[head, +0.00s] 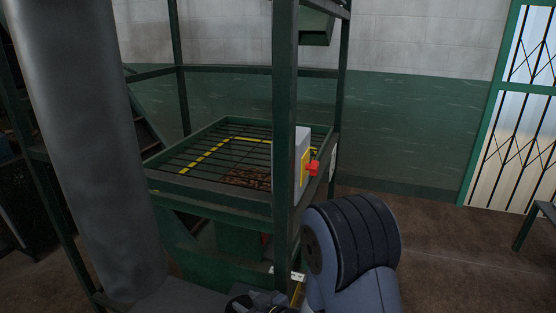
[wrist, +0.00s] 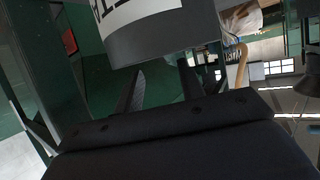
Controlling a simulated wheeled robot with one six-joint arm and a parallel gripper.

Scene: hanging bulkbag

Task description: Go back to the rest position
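My gripper (wrist: 159,84) shows in the wrist view with its two dark fingers apart and nothing visible between them. Just beyond the fingers is a grey rounded body with a white label, which may be part of me. I cannot tell if the fingers touch it. In the head view my blue-grey arm is folded low at the bottom centre right. A dark part at the bottom edge may be the gripper, mostly cut off.
A green steel frame (head: 286,100) holds a grated tray (head: 215,198) with brown material under its bars. A grey box with a red knob (head: 313,168) is on the frame. A pale bag (wrist: 240,20) shows in the wrist view.

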